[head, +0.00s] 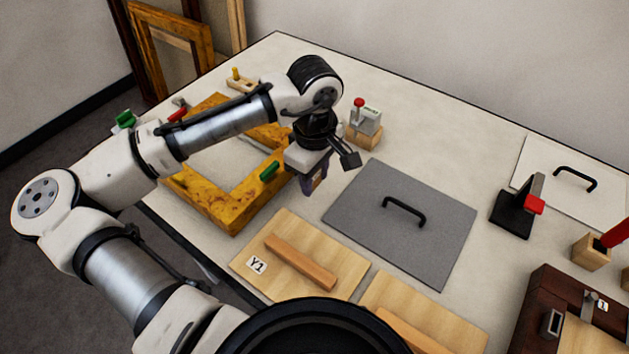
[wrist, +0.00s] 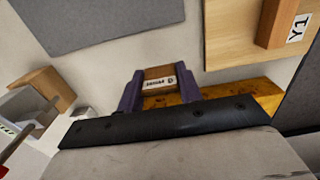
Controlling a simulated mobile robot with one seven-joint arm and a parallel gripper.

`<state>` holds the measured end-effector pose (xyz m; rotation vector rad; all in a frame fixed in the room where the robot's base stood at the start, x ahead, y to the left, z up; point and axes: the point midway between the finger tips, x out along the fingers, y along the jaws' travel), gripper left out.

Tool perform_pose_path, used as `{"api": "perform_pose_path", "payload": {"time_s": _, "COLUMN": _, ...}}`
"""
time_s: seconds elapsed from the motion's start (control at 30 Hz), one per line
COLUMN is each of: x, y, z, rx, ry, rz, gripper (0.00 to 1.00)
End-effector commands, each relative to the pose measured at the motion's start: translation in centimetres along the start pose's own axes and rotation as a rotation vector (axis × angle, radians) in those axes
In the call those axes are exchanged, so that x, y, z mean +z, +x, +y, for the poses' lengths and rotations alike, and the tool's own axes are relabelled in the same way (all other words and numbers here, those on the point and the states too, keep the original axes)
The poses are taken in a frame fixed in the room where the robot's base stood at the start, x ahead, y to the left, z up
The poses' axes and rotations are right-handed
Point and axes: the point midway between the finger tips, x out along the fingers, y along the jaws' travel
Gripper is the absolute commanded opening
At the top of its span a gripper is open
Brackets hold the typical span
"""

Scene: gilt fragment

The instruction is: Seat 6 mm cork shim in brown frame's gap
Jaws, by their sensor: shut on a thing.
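My gripper (head: 313,184) hangs beside the right edge of the brown frame (head: 235,212), over the pale table. In the wrist view its two purple fingers (wrist: 160,92) are shut on a small brown block, the cork shim (wrist: 159,72), which carries a white label too small to read surely. The shim is held above the table, apart from any surface as far as I can tell. The frame also shows behind the fingers in the wrist view (wrist: 262,88). My arm and gripper cover part of the frame's right side, and I cannot make out its gap.
A grey plate with a black handle (head: 398,222) lies right of my gripper. A wooden block with a red-knobbed device (head: 363,128) stands behind it. A board marked Y1 (head: 298,257) lies in front. A green clamp handle (head: 269,171) rises by the frame's right side.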

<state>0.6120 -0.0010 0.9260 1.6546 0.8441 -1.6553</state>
Motion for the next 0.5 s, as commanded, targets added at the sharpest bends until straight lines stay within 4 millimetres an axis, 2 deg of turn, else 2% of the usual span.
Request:
{"api": "perform_pose_path", "payload": {"time_s": 0.3, "x": 0.0, "y": -9.1, "z": 0.1, "rx": 0.003, "ry": 0.002, "rz": 0.003, "gripper": 0.11}}
{"api": "perform_pose_path", "payload": {"time_s": 0.5, "x": 0.0, "y": -14.1, "z": 0.1, "rx": 0.003, "ry": 0.001, "rz": 0.002, "gripper": 0.11}}
